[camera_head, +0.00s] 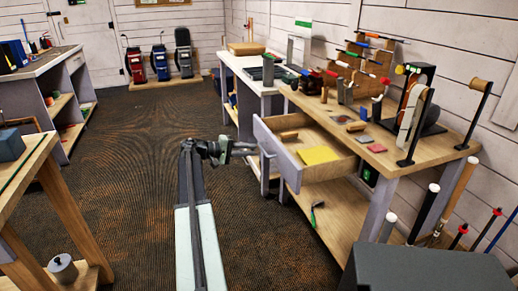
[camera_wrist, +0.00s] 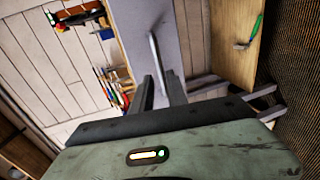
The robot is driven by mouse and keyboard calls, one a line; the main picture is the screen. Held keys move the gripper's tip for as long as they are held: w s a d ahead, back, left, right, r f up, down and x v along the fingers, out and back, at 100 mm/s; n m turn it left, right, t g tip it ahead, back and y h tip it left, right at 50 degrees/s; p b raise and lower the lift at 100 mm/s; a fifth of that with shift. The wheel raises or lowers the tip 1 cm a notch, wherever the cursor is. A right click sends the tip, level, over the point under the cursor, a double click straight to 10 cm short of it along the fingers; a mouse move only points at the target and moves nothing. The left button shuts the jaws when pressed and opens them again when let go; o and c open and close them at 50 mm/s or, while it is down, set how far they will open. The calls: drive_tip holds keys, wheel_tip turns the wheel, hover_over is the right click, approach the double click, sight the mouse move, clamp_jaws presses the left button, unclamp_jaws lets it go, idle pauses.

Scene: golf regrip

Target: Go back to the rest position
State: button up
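My gripper (camera_head: 254,148) is at the end of my outstretched arm, in front of the workbench drawer (camera_head: 276,152). In the wrist view my gripper (camera_wrist: 160,76) has its two dark fingers apart. The grey drawer front (camera_wrist: 188,40) fills the space ahead, with its bar handle (camera_wrist: 155,50) in line with the gap between the fingers. I cannot tell whether either finger touches the handle. The drawer stands pulled out and holds a yellow sheet (camera_head: 319,155) and a small wooden piece (camera_head: 289,135).
The workbench (camera_head: 400,150) at right carries tools and club grips. A green-handled tool (camera_head: 317,206) lies on its lower shelf. Upright clubs (camera_head: 424,212) stand at front right. Another bench (camera_head: 22,170) is at left. Dark carpet (camera_head: 140,160) lies open between them, with golf bags (camera_head: 160,62) beyond.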

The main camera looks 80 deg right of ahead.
drive_tip(key=shift+w+a+r, duration=0.1)
drive_tip(key=shift+w+a, duration=0.25)
drive_tip(key=shift+w, duration=0.2)
